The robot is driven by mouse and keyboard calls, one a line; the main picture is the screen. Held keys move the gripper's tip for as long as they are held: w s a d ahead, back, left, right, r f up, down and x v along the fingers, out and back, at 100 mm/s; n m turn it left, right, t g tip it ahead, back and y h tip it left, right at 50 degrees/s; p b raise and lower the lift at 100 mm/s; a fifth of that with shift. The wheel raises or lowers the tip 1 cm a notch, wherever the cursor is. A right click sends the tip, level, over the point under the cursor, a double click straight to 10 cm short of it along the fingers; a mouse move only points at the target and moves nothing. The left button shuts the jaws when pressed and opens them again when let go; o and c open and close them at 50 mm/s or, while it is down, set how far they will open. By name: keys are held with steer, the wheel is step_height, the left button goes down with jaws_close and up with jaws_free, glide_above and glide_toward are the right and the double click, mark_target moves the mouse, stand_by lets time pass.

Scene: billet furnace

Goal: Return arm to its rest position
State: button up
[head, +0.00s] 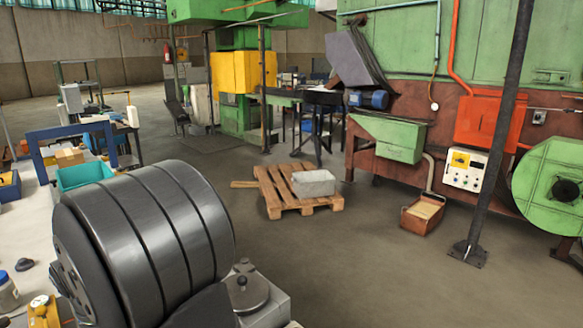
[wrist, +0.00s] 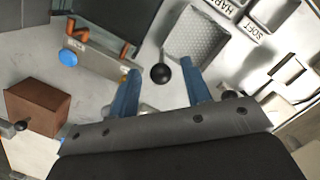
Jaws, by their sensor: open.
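My gripper (wrist: 160,68) shows in the wrist view with two blue fingers spread apart and nothing held between them. A black ball-shaped knob (wrist: 160,74) shows in the gap between the fingertips; whether it is touching them or lower down I cannot tell. In the head view, a large dark grey banded cylinder, which looks like part of my arm, fills the lower left. My gripper does not show in the head view.
In the wrist view, a metal fixture (wrist: 105,62) with a blue knob, a brown block (wrist: 38,106), a grey textured pad (wrist: 200,42) and slots marked HARD and SOFT lie around. In the head view, a teal bin (head: 85,175) stands left; a pallet (head: 275,192) lies on open floor.

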steer(key=shift+f, duration=0.85)
steer(key=shift+a+r, duration=0.15)
steer(key=shift+r, duration=0.05)
step_height(320, 180, up, 10)
steer(key=a+r, duration=0.1)
steer(key=f, duration=0.4)
steer(key=d+f, duration=0.1)
steer(key=f, duration=0.7)
steer(key=shift+d+f, duration=0.2)
steer(key=shift+d, duration=0.05)
step_height(320, 180, up, 11)
steer(key=shift+a+f, duration=0.15)
steer(key=w+d+r, duration=0.8)
steer(key=w+d, duration=0.1)
steer(key=d, duration=0.1)
step_height(320, 180, down, 18)
steer(key=shift+r, duration=0.1)
